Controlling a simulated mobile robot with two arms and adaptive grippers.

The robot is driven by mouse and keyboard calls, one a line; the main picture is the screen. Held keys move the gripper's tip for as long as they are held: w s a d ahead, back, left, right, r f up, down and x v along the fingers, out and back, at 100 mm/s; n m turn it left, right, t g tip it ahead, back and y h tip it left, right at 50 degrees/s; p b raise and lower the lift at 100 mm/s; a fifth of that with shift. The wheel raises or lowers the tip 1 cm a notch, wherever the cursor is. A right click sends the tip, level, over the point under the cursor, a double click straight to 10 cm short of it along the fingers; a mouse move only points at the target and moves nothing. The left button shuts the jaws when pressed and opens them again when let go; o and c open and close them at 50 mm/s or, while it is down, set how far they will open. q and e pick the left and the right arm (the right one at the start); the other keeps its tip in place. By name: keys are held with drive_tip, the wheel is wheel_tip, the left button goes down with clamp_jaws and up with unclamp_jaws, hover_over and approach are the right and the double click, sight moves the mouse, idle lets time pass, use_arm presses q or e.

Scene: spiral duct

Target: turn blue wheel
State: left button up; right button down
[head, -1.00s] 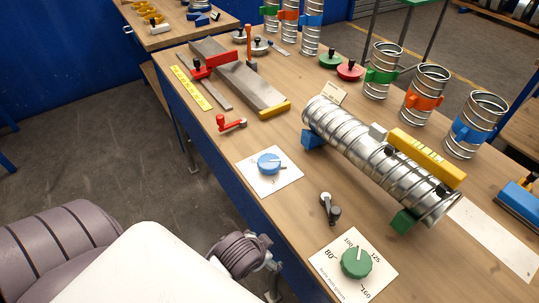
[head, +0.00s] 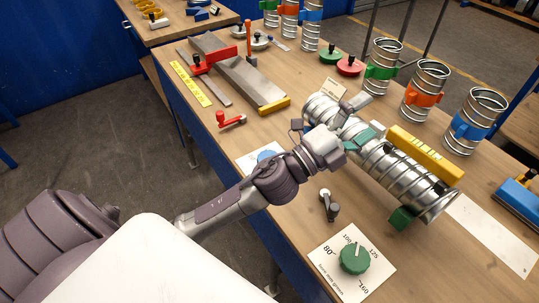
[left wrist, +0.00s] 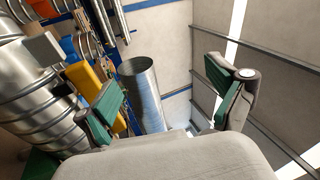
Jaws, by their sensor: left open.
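The blue wheel (head: 266,155) is a round knob on a white card on the bench, left of the lying spiral duct in the head view. My left forearm and wrist cover most of it, and only its upper edge shows. My left gripper (head: 370,114) is past the wheel to the right, above the lying duct (head: 397,177). It is open and empty. In the left wrist view its two green-padded fingers (left wrist: 166,98) are wide apart, and the wheel is not visible there. My right gripper is in neither view.
A green knob (head: 355,258) on a white card and a small dark-handled crank (head: 329,204) lie near the front. A red crank (head: 231,121) is further back. Ducts with green, orange (head: 424,91) and blue collars stand behind the lying duct.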

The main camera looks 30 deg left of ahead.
use_arm(q)
drive_tip(key=s+d+r+m+g+h, duration=0.1)
drive_tip(key=d+r+m+g+h, duration=0.1)
drive_tip(key=d+m+g+h, duration=0.6)
drive_tip(key=m+g+y, duration=1.2)
drive_tip(key=m+y, duration=0.6)
drive_tip(key=y, duration=0.1)
approach(269, 158)
wheel_tip(269, 158, down, 9)
drive_tip(key=p, duration=0.4)
drive_tip(key=shift+s+f, duration=0.1)
